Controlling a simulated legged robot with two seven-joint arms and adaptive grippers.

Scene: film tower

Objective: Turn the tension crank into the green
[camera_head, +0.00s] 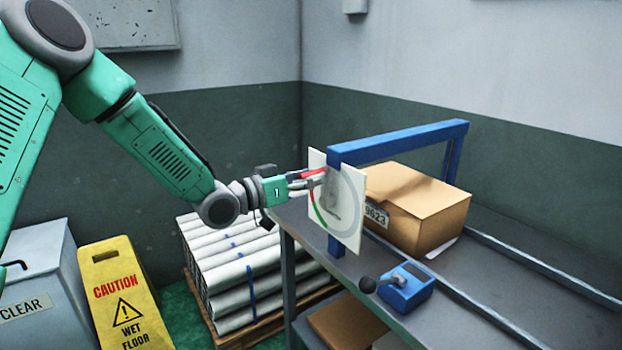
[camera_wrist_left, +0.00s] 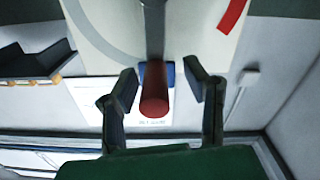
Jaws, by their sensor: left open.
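A pale dial plate (camera_head: 347,205) with a grey ring and a green arc at its lower left stands on a blue frame (camera_head: 400,141). In the left wrist view a red arc (camera_wrist_left: 232,14) shows on the plate (camera_wrist_left: 105,20). The tension crank there has a grey arm (camera_wrist_left: 154,35) and a dark red handle (camera_wrist_left: 154,95). My left gripper (camera_head: 317,179) is at the plate's face, open. Its fingers stand on either side of the handle, with gaps visible. In the head view the gripper hides much of the crank. My right gripper is out of view.
On the grey bench (camera_head: 475,290) are a cardboard box (camera_head: 420,215) behind the plate and a blue device (camera_head: 407,288) with a black knob in front. Wrapped rolls (camera_head: 235,265) are stacked on a pallet left of the bench. A yellow caution sign (camera_head: 120,300) stands farther left.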

